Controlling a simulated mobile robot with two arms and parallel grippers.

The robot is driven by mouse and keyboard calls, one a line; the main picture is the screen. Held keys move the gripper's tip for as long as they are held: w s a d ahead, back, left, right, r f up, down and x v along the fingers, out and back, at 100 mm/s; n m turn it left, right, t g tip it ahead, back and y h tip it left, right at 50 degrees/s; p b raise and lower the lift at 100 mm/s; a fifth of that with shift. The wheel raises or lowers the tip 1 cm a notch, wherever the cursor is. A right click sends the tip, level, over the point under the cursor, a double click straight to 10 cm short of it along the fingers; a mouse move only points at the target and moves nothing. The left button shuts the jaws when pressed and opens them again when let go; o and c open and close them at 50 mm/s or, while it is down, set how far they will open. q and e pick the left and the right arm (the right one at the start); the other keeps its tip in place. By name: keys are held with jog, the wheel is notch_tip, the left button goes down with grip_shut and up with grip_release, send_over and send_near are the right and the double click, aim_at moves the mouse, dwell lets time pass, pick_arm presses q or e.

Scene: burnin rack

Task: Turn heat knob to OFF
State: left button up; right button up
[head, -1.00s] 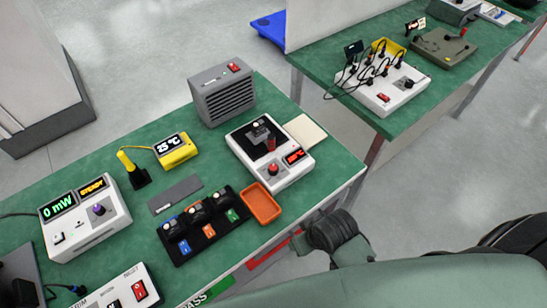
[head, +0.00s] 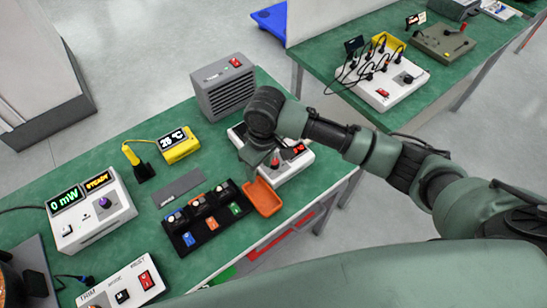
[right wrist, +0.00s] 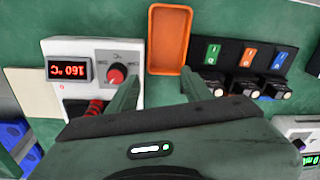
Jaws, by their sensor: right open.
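The heat knob (head: 275,162) is a small red dial on the front of a white hot plate unit (head: 292,168). In the right wrist view the knob (right wrist: 117,74) sits beside a red display (right wrist: 70,69) that reads 160 °C, upside down. My right gripper (head: 252,165) is over the unit in the head view, partly covering its black top. In the right wrist view the gripper (right wrist: 162,92) is open and empty. One finger is close beside the knob in the picture, and the knob is not between the fingers. My left gripper is not in view.
An orange tray (head: 262,198) lies beside the unit, near the table's front edge. A black rack (head: 205,217) with several small modules stands left of it. A grey vented box (head: 225,88) stands behind. A yellow thermometer (head: 179,147) and a white power meter (head: 95,212) are farther left.

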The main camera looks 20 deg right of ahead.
notch_tip(320, 180, up, 3)
jog(key=m+h, duration=0.1)
send_over(274, 161)
jog(key=shift+s+a+f, duration=0.2)
jog(key=shift+s+a, duration=0.05)
jog(key=shift+a, duration=0.05)
jog(key=shift+w+d+f, duration=0.1)
jog(key=shift+d, duration=0.05)
notch_tip(274, 161, down, 7)
jog(key=shift+w+d+f+p, duration=0.1)
jog(key=shift+f+p, duration=0.1)
jog(key=shift+p, duration=0.45)
grip_shut()
